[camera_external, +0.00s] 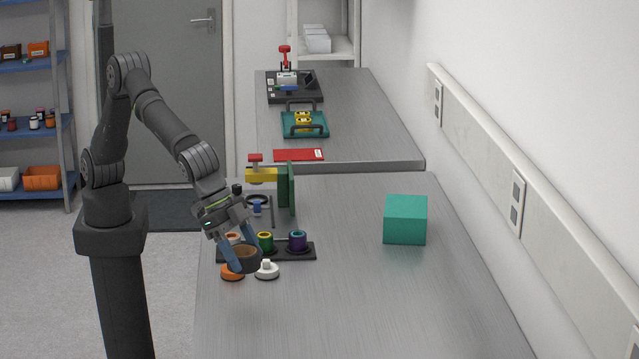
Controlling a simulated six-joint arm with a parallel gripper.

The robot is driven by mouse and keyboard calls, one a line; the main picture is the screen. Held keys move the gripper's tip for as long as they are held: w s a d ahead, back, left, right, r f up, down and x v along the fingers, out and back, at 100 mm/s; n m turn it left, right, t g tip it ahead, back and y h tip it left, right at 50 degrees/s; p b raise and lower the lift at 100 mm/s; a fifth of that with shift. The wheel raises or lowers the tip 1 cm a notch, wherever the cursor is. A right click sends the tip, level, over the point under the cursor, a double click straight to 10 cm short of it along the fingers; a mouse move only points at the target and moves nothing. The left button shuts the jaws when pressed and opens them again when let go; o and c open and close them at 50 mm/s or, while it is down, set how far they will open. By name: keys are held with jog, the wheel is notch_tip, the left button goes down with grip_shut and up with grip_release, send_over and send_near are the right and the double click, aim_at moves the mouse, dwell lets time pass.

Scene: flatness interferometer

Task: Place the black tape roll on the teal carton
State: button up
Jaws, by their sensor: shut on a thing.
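The teal carton (405,219) stands on the right part of the near table, with nothing on its top. The black tape roll (247,260) has a brown inner core and is at the table's left side. My gripper (236,255) points down and is shut on the black tape roll, with its blue fingers at the roll's left side. The roll is by the front edge of a black holder (309,251). I cannot tell whether it is lifted clear. The gripper is well to the left of the carton.
A green-yellow roll (265,241) and a purple roll (298,240) stand on the holder. An orange piece (232,273) and a white piece (267,270) lie in front. A green upright plate with a yellow clamp (262,174) stands behind. The table between holder and carton is clear.

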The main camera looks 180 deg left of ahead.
jog(key=s+a+r+n+g+y, duration=0.15)
jog(key=s+a+r+n, duration=0.25)
jog(key=s+a, duration=1.15)
jog(key=s+a+r+n+g+h, duration=0.1)
jog(key=s+a+r+n+g, duration=0.2)
jog(key=s+a, duration=1.25)
send_near(399, 197)
jog(key=shift+s+a+f+t+y, duration=0.15)
jog(key=shift+a+t, duration=0.05)
jog(key=shift+a, duration=0.3)
jog(key=shift+s+a+f+t+y, duration=0.1)
jog(key=shift+a+t, duration=0.05)
jog(key=shift+a, duration=0.35)
jog(key=shift+s+a+f, duration=0.25)
jog(key=shift+f, duration=1.95)
